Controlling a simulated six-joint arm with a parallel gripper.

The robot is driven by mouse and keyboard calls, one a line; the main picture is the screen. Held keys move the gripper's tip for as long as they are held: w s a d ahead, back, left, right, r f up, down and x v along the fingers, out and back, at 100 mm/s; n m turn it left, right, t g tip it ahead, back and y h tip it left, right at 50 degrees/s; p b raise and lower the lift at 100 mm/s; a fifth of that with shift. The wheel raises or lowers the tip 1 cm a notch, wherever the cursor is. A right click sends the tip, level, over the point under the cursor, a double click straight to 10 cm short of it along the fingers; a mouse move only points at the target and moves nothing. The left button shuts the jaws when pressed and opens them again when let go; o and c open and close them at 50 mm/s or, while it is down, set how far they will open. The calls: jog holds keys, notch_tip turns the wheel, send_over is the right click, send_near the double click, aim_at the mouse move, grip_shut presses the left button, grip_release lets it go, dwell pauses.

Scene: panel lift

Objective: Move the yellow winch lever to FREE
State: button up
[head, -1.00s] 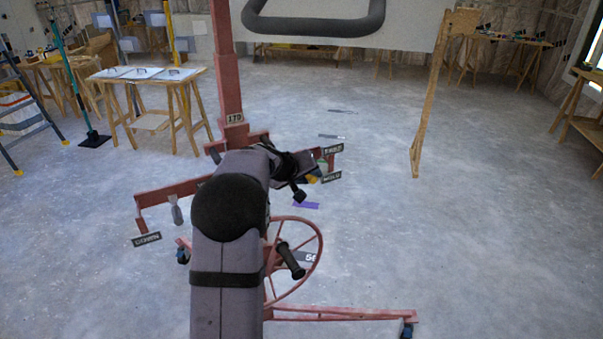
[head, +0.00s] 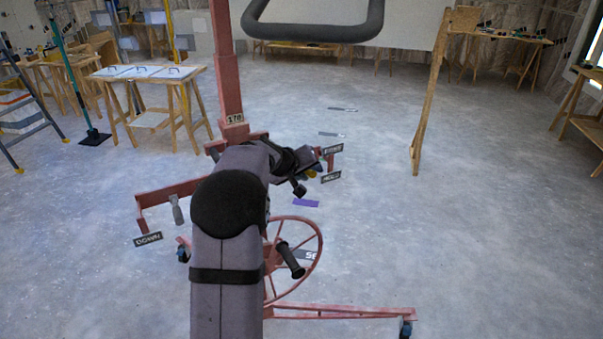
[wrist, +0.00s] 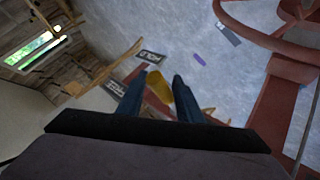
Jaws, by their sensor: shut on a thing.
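The yellow winch lever (wrist: 158,86) shows between the two dark blue fingers of my gripper (wrist: 157,84) in the wrist view. My gripper is shut on it. In the head view only a small yellow bit of the lever (head: 311,175) shows, below my wrist and near the signs; the rest is hidden. The FREE sign (head: 333,149) is the farther one and the HOLD sign (head: 331,177) the nearer. In the wrist view the HOLD sign (wrist: 151,57) is above the fingers, and the FREE sign (wrist: 115,89) is partly behind the left finger. I cannot tell the lever's exact setting.
The red lift frame has a mast (head: 226,75), a hand wheel (head: 319,250) with a black handle, and a DOWN sign (head: 148,238) at left. The floor at right is clear.

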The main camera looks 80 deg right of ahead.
jog(key=shift+d+r, duration=0.2)
jog(key=shift+r, duration=0.45)
jog(key=shift+o, duration=0.4)
jog(key=shift+r+p, duration=0.55)
jog(key=shift+r, duration=0.15)
jog(key=o, duration=0.8)
jog(key=shift+f, duration=0.15)
jog(key=shift+w+a+f, duration=0.1)
jog(key=shift+a+f, duration=0.05)
jog(key=shift+a, duration=0.2)
jog(key=shift+b+v, duration=0.8)
jog(key=shift+v, duration=2.45)
